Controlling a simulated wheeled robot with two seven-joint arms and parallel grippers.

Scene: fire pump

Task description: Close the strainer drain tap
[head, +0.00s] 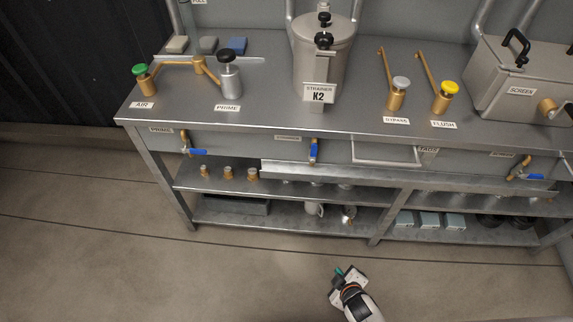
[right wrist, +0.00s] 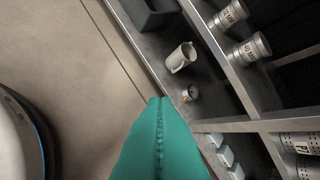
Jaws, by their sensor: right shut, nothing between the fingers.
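The strainer drain tap (head: 313,151) is on the front of the steel bench, below the strainer pot marked K2 (head: 318,60). Its blue lever hangs straight down. My right gripper (head: 338,271) is low over the floor in front of the bench, well below the tap and apart from it. Its teal fingers (right wrist: 160,105) are pressed together with nothing between them in the right wrist view. The tap does not show in that view. My left gripper is out of view.
A rail handle (head: 385,162) sticks out right of the strainer tap. Shelves below hold a jug (right wrist: 181,57) and boxes. The floor (head: 200,270) in front is clear.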

